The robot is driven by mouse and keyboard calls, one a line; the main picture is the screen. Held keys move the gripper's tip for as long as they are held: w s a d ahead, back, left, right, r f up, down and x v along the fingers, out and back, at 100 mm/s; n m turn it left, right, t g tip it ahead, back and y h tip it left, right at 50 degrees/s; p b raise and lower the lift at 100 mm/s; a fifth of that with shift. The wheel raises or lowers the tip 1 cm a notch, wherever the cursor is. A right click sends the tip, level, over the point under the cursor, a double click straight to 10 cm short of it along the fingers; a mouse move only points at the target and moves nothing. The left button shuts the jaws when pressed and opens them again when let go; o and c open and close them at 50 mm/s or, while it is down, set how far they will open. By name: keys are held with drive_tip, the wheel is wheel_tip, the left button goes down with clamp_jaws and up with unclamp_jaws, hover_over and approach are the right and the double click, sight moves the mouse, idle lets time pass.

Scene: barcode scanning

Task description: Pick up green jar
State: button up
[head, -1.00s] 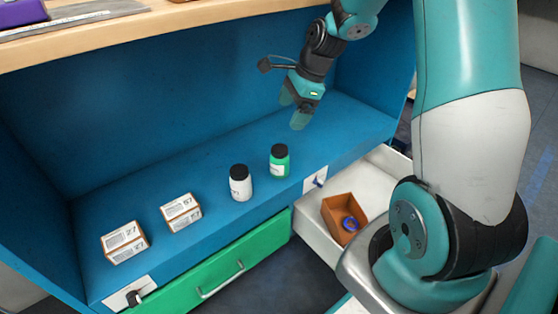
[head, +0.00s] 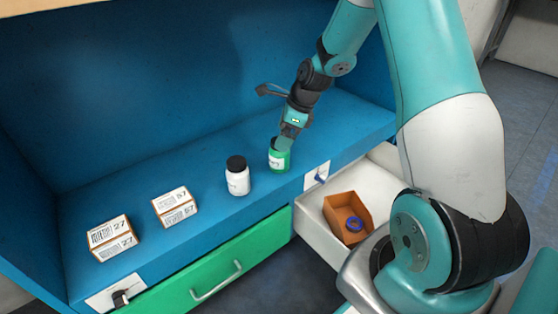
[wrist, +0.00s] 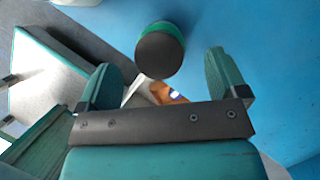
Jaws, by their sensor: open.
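The green jar (head: 279,161) stands upright on the blue shelf, with a white label and a dark lid. In the wrist view its dark lid (wrist: 160,55) shows at the top middle, just beyond the fingertips and between their lines, with a green rim behind it. My gripper (head: 280,143) is open and empty, its fingers at the jar's top in the head view, partly covering the lid. In the wrist view the two teal fingers (wrist: 160,75) stand wide apart. Whether they touch the jar I cannot tell.
A white jar (head: 237,177) with a black lid stands left of the green jar. Two labelled boxes, one nearer (head: 175,207) and one farther left (head: 112,238), sit on the shelf (head: 150,180). An open white drawer (head: 313,222) holds an orange bin (head: 337,207).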

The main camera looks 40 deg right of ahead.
sight(279, 155)
drive_tip(key=b+x, duration=0.4)
drive_tip(key=x, duration=0.1)
drive_tip(key=shift+a+f, duration=0.1)
drive_tip(key=shift+f, duration=0.1)
drive_tip(key=shift+r, duration=0.1)
drive_tip(key=c, duration=1.1)
